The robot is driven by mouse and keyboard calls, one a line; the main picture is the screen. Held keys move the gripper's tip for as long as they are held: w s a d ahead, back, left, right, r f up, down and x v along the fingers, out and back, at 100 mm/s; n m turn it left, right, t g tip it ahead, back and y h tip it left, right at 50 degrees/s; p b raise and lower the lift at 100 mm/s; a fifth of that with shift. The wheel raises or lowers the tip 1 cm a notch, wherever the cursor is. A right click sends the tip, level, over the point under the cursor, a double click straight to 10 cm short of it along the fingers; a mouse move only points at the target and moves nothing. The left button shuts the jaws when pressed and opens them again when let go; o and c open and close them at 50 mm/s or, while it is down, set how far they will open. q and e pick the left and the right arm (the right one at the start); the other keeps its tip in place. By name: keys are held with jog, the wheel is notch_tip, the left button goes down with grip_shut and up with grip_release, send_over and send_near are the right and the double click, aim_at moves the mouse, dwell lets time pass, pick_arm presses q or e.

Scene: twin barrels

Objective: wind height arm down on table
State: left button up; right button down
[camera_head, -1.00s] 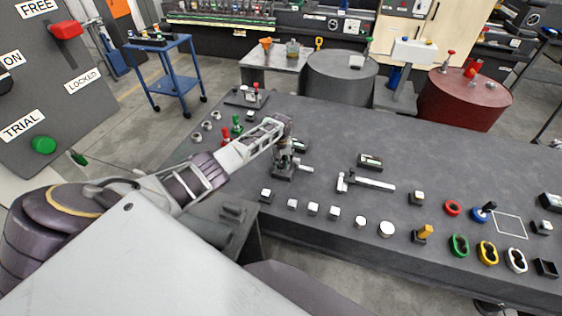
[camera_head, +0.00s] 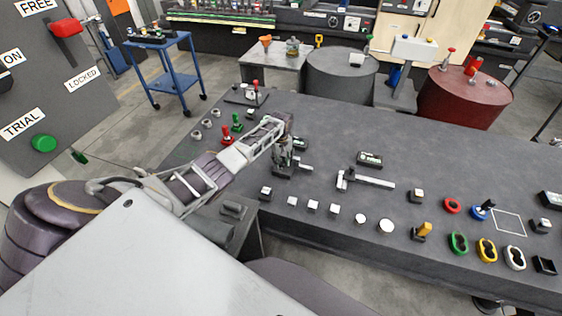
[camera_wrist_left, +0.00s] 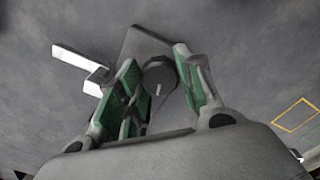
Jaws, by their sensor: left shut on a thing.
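My left gripper (camera_head: 284,158) points down at a small dark device (camera_head: 283,171) near the table's left end. In the left wrist view its green-padded fingers (camera_wrist_left: 160,88) stand on either side of a round dark knob (camera_wrist_left: 159,74) with a pale mark, and are shut on it. A white arm (camera_head: 304,166) sticks out to the right of the device; it also shows in the left wrist view (camera_wrist_left: 77,59). I cannot tell how high it sits above the dark table (camera_head: 330,128). The gripper hides part of the device. My right gripper is not in view.
A second device with a pale bar (camera_head: 372,181) lies to the right. Red and green handles (camera_head: 227,136) stand left of the gripper. The table's middle back is clear.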

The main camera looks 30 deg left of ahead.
aim_at(281, 161)
pick_arm(q)
jog(key=o, duration=1)
jog(key=shift+o, duration=0.2)
jog(key=shift+r, duration=0.1)
jog(key=shift+w+r, duration=0.1)
jog(key=shift+w+r, duration=0.1)
jog(key=shift+r, duration=3.9)
jog(key=shift+s, duration=0.2)
jog(key=shift+c, duration=0.2)
